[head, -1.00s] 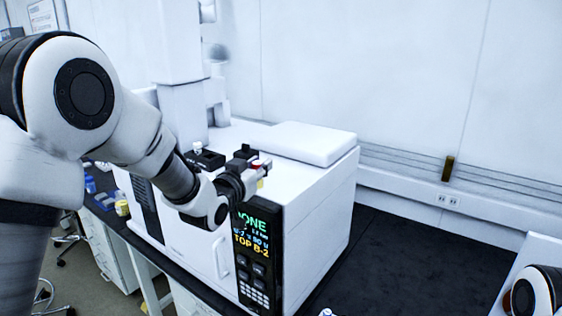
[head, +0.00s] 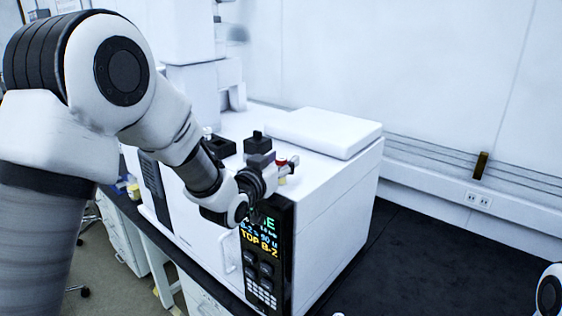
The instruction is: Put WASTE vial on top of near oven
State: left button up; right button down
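A small vial (head: 282,180) with a red cap and a yellow lower part is at the tip of my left gripper (head: 284,165) in the head view. The gripper appears shut on the vial, which looks upright. Its writing is too small to read. The vial appears in front of the white top of the near oven (head: 330,225), close to its front edge above the display panel. I cannot tell whether the vial touches the top. My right gripper is out of view; only a bit of my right arm shows at the lower right.
A raised white lid (head: 325,130) covers the back right of the oven top. Dark block-like fixtures (head: 257,143) stand behind the gripper. A yellow-labelled container (head: 133,192) stands at the left. The dark bench (head: 420,265) right of the oven is clear.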

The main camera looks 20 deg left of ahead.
pick_arm(q)
jog(key=s+b, duration=0.2)
jog(key=s, duration=0.1)
jog(key=s+b, duration=0.1)
jog(key=shift+s+a+f, duration=0.25)
jog(key=shift+a+f, duration=0.05)
jog(key=shift+f, duration=0.05)
jog(key=s+a+b, duration=0.1)
jog(key=s+b, duration=0.1)
jog(key=s, duration=0.5)
jog(key=shift+r, duration=0.45)
